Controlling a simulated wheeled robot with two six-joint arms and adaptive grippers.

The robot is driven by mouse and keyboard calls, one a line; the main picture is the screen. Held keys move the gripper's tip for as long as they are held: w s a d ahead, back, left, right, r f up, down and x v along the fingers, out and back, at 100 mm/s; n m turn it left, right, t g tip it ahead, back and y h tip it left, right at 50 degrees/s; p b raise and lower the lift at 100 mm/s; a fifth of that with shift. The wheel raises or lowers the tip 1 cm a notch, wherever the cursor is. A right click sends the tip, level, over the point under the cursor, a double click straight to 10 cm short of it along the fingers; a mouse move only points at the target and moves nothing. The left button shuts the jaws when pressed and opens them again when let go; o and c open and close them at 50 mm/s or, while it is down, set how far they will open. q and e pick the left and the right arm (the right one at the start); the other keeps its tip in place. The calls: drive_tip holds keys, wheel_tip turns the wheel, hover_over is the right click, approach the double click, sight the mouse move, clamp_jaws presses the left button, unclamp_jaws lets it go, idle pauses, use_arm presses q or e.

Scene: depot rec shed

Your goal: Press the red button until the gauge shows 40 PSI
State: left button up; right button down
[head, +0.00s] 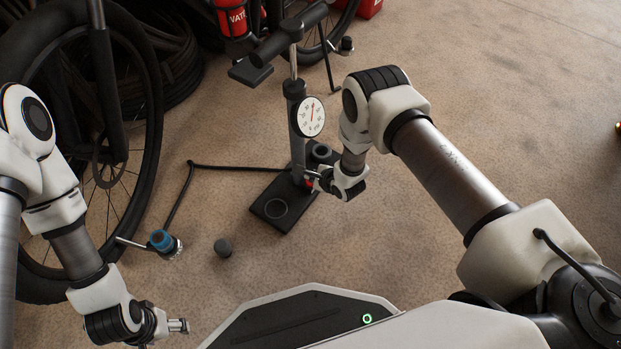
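A floor pump stands on the concrete, its dark base (272,212) flat on the floor and its T-handle (290,35) at the top. Its round white gauge (312,117) faces me; the red needle points nearly straight up, but the numbers are too small to read surely. A sliver of the red button (309,183) shows low on the pump, mostly hidden by my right gripper (314,181). The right fingertips are at the button; contact and finger opening are unclear. My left gripper (180,326) is low at the left, away from the pump, seemingly empty; its finger gap is unclear.
A black hose (235,167) runs from the pump to a blue connector (161,240) beside the bicycle wheel (145,150). A small dark cap (222,247) lies on the floor. A red bottle (232,18) and another wheel are behind. The floor at right is clear.

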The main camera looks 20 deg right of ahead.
drive_tip(key=shift+r, duration=0.15)
wheel_tip(320, 180, up, 5)
drive_tip(key=p, duration=0.4)
idle(0.7)
